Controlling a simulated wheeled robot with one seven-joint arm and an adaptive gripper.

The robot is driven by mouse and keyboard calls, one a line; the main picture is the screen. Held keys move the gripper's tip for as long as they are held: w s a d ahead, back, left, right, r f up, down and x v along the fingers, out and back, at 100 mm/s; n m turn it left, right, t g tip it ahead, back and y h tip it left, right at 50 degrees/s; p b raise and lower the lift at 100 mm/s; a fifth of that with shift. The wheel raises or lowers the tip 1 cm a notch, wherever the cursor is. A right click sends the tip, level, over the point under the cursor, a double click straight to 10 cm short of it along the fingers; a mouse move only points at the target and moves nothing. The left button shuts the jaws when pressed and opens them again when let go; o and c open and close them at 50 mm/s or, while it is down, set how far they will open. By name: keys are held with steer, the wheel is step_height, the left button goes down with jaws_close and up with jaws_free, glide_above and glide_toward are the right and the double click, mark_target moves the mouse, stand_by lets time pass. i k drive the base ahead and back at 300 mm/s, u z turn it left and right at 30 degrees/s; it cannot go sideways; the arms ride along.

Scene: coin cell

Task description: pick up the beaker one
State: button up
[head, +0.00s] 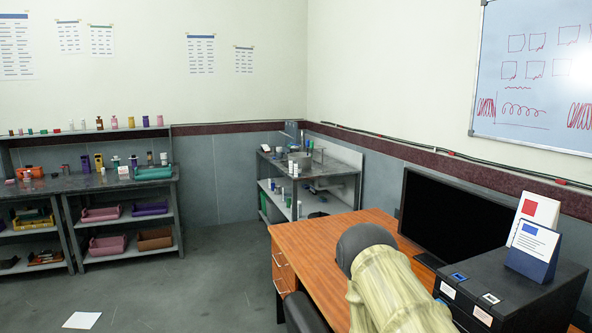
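I cannot make out a beaker for certain. Small bottles and containers (131,122) stand on the upper shelf of the left workbench, and more stand on its worktop, too small to tell apart. The sink bench (340,172) in the far corner also holds small items (281,151) that are too small to identify. My gripper is not in view.
An orange-brown desk (315,240) with a black monitor (455,215) and a dark box (515,300) fills the right foreground. A pale ribbed object (395,290) with a dark rounded top stands in front of it. Grey floor (185,285) is open at left, with a paper sheet (82,320).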

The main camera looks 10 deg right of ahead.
mark_target(292, 166)
steer(key=k, duration=0.45)
steer(key=u, duration=0.55)
steer(key=i, duration=2.2)
steer(key=u, duration=0.2)
steer(key=i, duration=3.35)
steer(key=z, duration=1.2)
steer(key=i, duration=1.3)
steer(key=z, duration=1)
